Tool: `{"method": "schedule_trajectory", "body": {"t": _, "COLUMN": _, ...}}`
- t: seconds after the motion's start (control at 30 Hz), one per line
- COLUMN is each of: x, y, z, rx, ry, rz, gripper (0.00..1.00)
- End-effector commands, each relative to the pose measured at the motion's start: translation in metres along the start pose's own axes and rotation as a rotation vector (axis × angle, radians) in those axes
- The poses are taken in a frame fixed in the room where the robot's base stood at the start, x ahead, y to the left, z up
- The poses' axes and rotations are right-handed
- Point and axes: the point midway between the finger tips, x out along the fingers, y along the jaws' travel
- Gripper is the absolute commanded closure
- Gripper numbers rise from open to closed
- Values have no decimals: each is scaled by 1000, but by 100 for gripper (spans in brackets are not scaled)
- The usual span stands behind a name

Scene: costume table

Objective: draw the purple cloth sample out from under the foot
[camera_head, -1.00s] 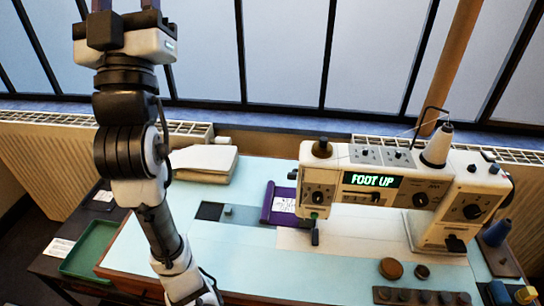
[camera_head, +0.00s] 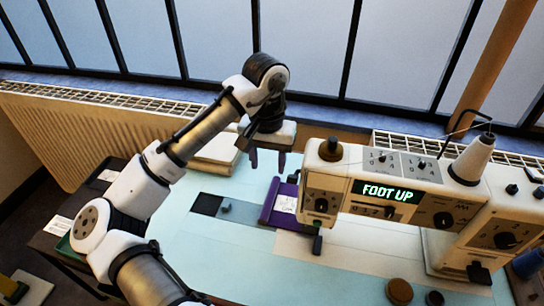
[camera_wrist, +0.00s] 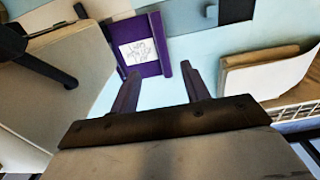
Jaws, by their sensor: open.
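The purple cloth sample (camera_head: 279,208) lies on the pale blue table, to the left of the sewing machine's needle end, with a white written label (camera_head: 286,204) on it. Its right end runs close to the presser foot (camera_head: 317,243); whether it lies under the foot cannot be told. The machine's display (camera_head: 390,192) reads "FOOT UP". My gripper (camera_head: 268,162) points down above the back of the table, behind the sample and apart from it. In the wrist view the purple sample (camera_wrist: 151,68) shows beyond my open, empty fingers (camera_wrist: 160,92).
The cream sewing machine (camera_head: 400,205) fills the right side. A stack of folded pale cloth (camera_head: 218,155) lies behind, left of my gripper. A grey strip with a dark square (camera_head: 207,204) lies left of the sample. Round brown pieces (camera_head: 400,291) lie in front.

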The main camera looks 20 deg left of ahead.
Motion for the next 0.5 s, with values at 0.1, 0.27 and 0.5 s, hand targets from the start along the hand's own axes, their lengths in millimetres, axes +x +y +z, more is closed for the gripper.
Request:
{"method": "schedule_trajectory", "body": {"t": 0.1, "x": 1, "y": -2, "z": 3, "rx": -3, "ry": -16, "rz": -6, "gripper": 54}}
{"method": "schedule_trajectory", "body": {"t": 0.27, "x": 1, "y": -1, "z": 2, "rx": -2, "ry": -13, "rz": -5, "gripper": 54}}
{"method": "schedule_trajectory", "body": {"t": 0.5, "x": 13, "y": -1, "z": 2, "rx": -1, "ry": -12, "rz": -2, "gripper": 54}}
